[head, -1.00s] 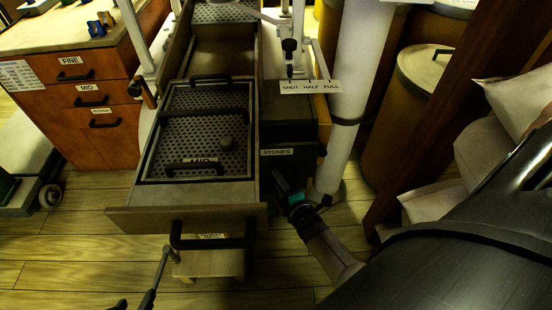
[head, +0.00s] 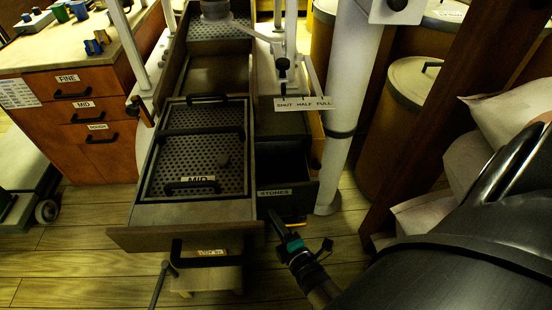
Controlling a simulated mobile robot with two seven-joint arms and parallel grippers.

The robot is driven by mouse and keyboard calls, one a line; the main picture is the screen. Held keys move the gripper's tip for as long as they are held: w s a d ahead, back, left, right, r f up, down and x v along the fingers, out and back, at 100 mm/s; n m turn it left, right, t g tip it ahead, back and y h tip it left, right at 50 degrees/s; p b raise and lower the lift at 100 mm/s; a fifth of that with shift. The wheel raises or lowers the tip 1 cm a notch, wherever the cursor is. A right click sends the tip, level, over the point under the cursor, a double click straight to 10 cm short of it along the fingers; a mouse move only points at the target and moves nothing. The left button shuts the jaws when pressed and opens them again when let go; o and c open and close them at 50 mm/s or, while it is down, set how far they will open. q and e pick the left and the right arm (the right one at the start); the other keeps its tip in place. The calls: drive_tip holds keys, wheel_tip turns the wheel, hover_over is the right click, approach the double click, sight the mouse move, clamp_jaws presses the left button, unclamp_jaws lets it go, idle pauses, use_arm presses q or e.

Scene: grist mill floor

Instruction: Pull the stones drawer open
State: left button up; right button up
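The stones drawer (head: 297,201) is the dark drawer with the STONES label, low to the right of the big sifter drawer. It stands part way open, and its dark inside (head: 284,164) shows behind the front. I see nothing clear inside it. My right gripper (head: 283,222) is at the front of this drawer, reaching in from the lower right. Its dark fingers are close together at the drawer's handle, which they mostly hide; it appears shut on it. My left gripper is not in view.
The wide drawer with the MID screen (head: 210,127) stands far out on the left, its handle (head: 212,256) above a small stool. A SHUT HALF FULL plate (head: 304,104) hangs over the stones drawer. A white post (head: 350,85), barrel (head: 393,135) and sacks (head: 435,216) stand right.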

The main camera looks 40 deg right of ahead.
drive_tip(key=shift+o, duration=1.4)
drive_tip(key=shift+d+r, duration=0.1)
drive_tip(key=shift+d, duration=0.05)
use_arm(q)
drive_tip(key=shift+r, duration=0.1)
use_arm(e)
drive_tip(key=shift+s, duration=0.3)
use_arm(q)
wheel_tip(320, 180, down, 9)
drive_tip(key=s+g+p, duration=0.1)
drive_tip(key=p, duration=0.3)
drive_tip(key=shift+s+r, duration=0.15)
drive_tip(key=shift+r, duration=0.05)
use_arm(e)
drive_tip(key=v, duration=1.4)
drive_tip(key=shift+s, duration=0.3)
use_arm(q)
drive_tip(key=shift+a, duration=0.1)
